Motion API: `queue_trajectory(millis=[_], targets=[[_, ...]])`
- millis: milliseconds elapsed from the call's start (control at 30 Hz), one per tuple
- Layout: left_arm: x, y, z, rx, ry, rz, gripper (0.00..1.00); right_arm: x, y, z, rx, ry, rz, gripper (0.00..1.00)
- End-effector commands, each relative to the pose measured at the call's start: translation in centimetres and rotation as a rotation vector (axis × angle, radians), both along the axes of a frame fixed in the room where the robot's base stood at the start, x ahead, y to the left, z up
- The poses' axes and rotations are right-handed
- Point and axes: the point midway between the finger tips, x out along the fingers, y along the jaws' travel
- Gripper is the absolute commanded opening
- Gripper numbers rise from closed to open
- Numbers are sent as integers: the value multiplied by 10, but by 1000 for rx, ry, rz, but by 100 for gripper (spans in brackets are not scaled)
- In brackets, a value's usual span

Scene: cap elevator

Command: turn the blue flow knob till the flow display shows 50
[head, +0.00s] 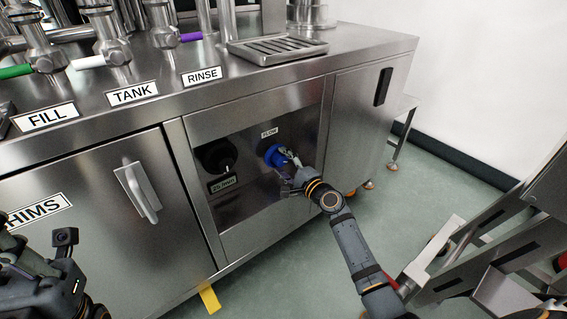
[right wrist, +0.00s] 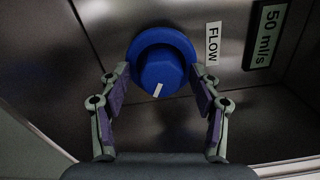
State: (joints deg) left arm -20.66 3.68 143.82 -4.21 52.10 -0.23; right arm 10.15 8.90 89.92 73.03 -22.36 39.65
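The blue flow knob (head: 275,155) sits in the recessed panel of the steel cabinet, under a FLOW label (head: 269,133). In the right wrist view the knob (right wrist: 160,70) has a white mark pointing toward the lower edge of the picture. The flow display (right wrist: 265,34) reads 50 ml/s there; in the head view my right gripper hides it. My right gripper (head: 290,170) is at the knob. In the right wrist view its fingers (right wrist: 160,80) are spread on either side, with gaps to the knob. My left gripper is at the lower left; its fingers cannot be made out.
A black knob (head: 216,157) with a 25 min display (head: 223,184) is left of the blue knob. A cabinet door handle (head: 138,192) sticks out farther left. Taps and a drip tray (head: 277,48) stand on top. A metal frame (head: 470,245) stands at right.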

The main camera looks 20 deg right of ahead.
Motion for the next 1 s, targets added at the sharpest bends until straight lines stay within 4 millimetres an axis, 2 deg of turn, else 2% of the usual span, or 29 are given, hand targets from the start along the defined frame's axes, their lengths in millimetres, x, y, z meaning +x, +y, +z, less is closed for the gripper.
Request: queue_trajectory(millis=[267,367,700,833,1000], targets=[[0,1,0,-9,-2,3,0,-3,-2,0,-1,-1,-1,64],[0,1,0,-7,0,3,0,-17,-7,0,-4,0,-1,64],[0,1,0,-5,0,1,0,-91,-33,-1,-5,2,3,64],[0,1,0,-4,1,1,0,-107,-39,-1,-3,1,0,64],[0,1,0,-4,1,1,0,-113,-41,0,0,0,0,64]])
